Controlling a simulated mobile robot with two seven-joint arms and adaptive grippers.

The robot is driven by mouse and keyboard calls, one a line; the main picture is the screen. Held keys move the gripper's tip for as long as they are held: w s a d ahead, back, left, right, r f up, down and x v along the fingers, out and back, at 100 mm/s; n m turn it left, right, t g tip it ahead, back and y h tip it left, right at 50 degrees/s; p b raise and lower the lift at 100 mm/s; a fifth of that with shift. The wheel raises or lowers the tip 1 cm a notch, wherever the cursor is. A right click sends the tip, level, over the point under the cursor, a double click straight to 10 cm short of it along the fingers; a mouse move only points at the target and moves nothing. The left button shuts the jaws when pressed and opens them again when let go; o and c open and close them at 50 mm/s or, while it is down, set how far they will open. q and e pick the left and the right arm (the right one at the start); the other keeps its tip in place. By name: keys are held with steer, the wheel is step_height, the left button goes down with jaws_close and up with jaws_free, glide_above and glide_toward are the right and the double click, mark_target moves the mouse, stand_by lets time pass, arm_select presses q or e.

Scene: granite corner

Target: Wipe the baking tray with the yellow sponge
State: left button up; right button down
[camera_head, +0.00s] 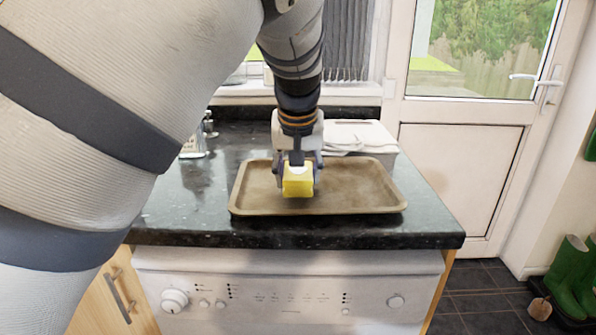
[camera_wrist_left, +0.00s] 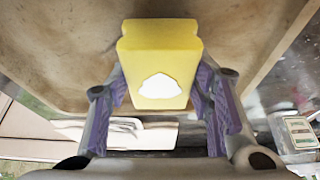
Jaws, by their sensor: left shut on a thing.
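The baking tray (camera_head: 355,190) is brown with a raised rim and lies on the dark granite counter. The yellow sponge (camera_head: 298,184) is over the left-middle part of the tray. My left gripper (camera_head: 297,172) points down and is shut on the sponge. In the left wrist view, the sponge (camera_wrist_left: 160,62) sits between the fingers (camera_wrist_left: 160,95), with a white cloud-shaped mark on its face. The tray surface (camera_wrist_left: 65,45) fills the area behind it. I cannot tell whether the sponge touches the tray. My right gripper is not in view.
A white container with cloths (camera_head: 358,137) stands behind the tray, and it also shows in the left wrist view (camera_wrist_left: 130,133). Small items (camera_head: 195,142) stand at the back left. A white appliance (camera_head: 290,285) is below the counter's front edge. Counter left of the tray is clear.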

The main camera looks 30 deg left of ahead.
mark_target(298, 172)
arm_select(q)
steer(key=shift+f, duration=0.95)
